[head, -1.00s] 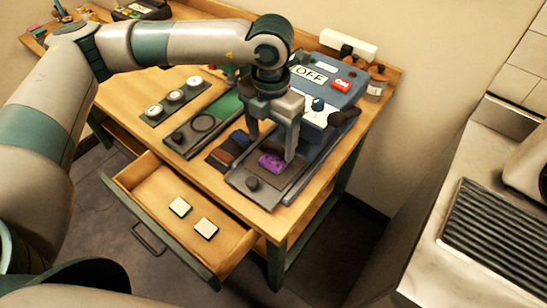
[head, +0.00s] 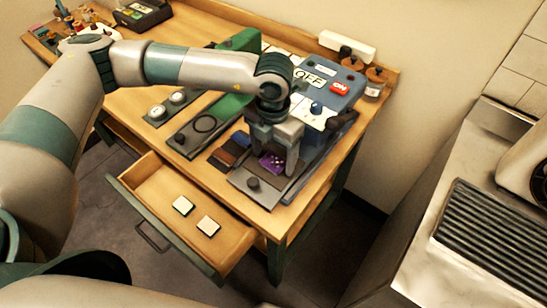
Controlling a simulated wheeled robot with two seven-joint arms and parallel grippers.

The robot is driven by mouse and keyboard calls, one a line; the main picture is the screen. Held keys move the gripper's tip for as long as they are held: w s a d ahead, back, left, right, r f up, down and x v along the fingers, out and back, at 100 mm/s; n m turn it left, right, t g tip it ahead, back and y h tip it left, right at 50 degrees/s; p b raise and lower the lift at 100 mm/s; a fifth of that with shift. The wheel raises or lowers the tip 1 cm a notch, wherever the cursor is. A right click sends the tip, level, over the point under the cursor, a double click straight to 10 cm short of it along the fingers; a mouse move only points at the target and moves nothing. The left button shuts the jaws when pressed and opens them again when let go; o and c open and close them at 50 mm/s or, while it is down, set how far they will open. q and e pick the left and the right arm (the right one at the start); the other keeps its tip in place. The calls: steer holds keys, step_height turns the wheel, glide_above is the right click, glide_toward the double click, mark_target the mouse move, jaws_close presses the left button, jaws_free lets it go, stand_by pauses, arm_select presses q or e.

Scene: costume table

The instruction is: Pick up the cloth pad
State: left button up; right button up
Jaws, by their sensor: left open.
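A small purple cloth pad (head: 272,163) lies on the dark plate of the blue-grey press machine (head: 243,181), near the table's front right. My left gripper (head: 275,161) points down over the pad with its fingers apart, one on either side of it. The fingers partly hide the pad, and I cannot tell whether they touch it. My right gripper is not in view.
Brown and dark blue pieces (head: 231,150) lie just left of the purple pad. The press has an OFF label and a red ON button (head: 339,88). Jars (head: 375,82) stand behind right.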

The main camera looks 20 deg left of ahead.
arm_select(q)
steer(key=shift+f, duration=0.15)
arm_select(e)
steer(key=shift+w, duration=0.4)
arm_select(q)
steer(key=shift+c, duration=0.6)
steer(key=c, duration=1)
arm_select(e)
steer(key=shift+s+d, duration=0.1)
arm_select(q)
steer(key=shift+r, duration=0.2)
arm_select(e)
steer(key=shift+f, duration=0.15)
